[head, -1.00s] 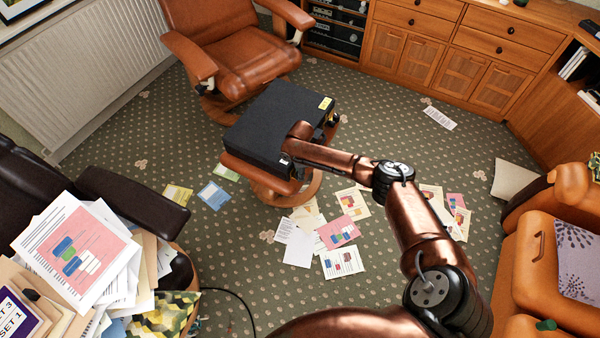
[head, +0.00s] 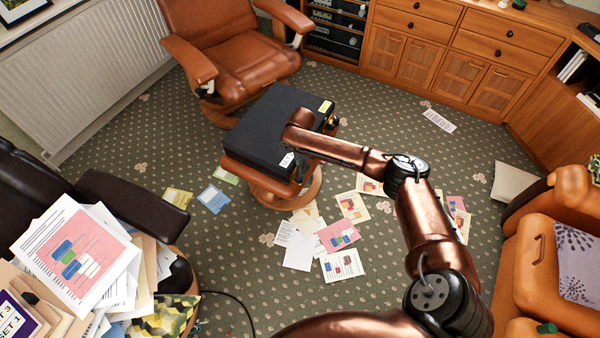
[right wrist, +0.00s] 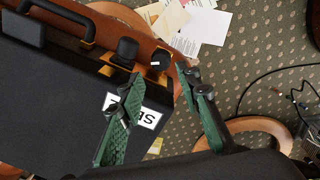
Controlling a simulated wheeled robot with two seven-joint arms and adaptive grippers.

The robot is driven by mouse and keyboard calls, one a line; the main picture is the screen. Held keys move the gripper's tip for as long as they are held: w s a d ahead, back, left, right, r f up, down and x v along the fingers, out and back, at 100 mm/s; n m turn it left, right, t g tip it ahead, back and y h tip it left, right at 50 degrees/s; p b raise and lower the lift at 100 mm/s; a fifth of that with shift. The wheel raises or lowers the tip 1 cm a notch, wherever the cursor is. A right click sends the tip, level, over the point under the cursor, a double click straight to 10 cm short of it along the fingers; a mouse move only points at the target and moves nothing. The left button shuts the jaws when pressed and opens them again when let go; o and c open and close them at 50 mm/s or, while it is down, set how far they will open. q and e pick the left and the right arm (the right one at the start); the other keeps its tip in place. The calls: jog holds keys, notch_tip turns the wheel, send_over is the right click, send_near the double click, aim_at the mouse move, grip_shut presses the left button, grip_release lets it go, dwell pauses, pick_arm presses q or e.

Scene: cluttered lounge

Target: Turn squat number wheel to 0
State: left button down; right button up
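A black case (head: 262,128) lies on a brown wooden stool (head: 240,180) in the head view. The right wrist view shows its dark side (right wrist: 60,100) with a handle and brass-coloured fittings. Two black knob-like parts stand by its edge: a larger one (right wrist: 127,50) and a smaller one (right wrist: 160,59) with a white mark. I cannot tell which is the squat number wheel, and no digit is legible. My right gripper (right wrist: 160,78) is open, its green-padded fingers apart with nothing gripped, tips close to the smaller knob. In the head view the arm mostly hides it. My left gripper is out of view.
Loose papers (head: 338,236) lie on the carpet in front of the stool. A brown armchair (head: 235,65) stands behind the case. A paper-laden dark chair (head: 130,190) is at left, an orange sofa (head: 550,260) at right.

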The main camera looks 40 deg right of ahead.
jog(key=shift+s+r, duration=0.1)
jog(key=shift+r, duration=2.05)
jog(key=shift+f, duration=0.1)
